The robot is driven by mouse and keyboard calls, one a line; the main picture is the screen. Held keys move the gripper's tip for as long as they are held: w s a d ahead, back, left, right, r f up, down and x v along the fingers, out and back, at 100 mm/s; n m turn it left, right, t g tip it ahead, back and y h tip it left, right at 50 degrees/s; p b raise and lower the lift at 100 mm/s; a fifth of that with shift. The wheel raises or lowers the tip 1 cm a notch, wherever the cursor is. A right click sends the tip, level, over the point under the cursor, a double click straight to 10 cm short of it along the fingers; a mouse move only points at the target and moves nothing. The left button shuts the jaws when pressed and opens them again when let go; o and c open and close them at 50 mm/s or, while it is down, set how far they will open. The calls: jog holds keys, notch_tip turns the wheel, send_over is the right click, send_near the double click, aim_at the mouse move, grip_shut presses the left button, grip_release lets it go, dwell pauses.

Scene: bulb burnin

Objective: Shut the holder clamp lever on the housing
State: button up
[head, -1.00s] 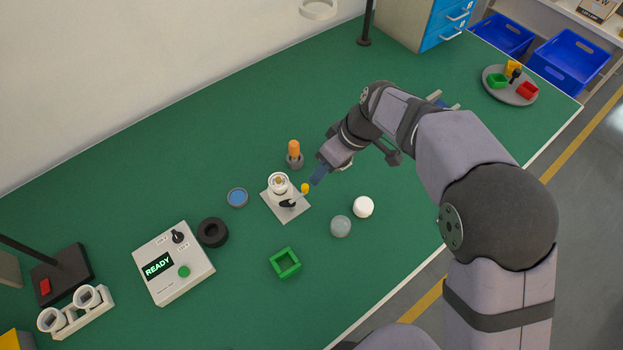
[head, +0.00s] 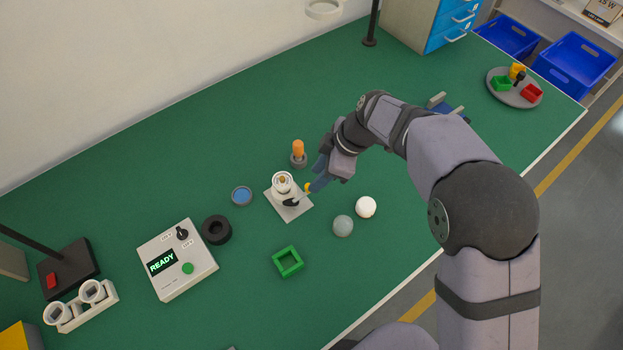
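The holder is a small light-grey plate (head: 301,211) on the green table, with a white round housing (head: 283,188) upright on it. A clamp lever (head: 291,202) has a black part at the plate's front and a thin arm rising right to a yellow knob (head: 309,188). My gripper (head: 316,184), with blue fingers, is at the right of the housing, its tips at the yellow knob. Contact with the knob cannot be told for sure. The gap between the fingers is not clear from this angle.
An orange-topped peg in a grey base (head: 298,159) stands close behind my gripper. A white disc (head: 366,207) and a grey-green dome (head: 343,226) lie to the right front. A green square frame (head: 288,262), black ring (head: 217,230) and blue disc (head: 242,195) are nearby.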

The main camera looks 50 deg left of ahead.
aim_at(298, 198)
jog(key=shift+p+x, duration=0.65)
jog(key=shift+x, duration=1.65)
grip_shut()
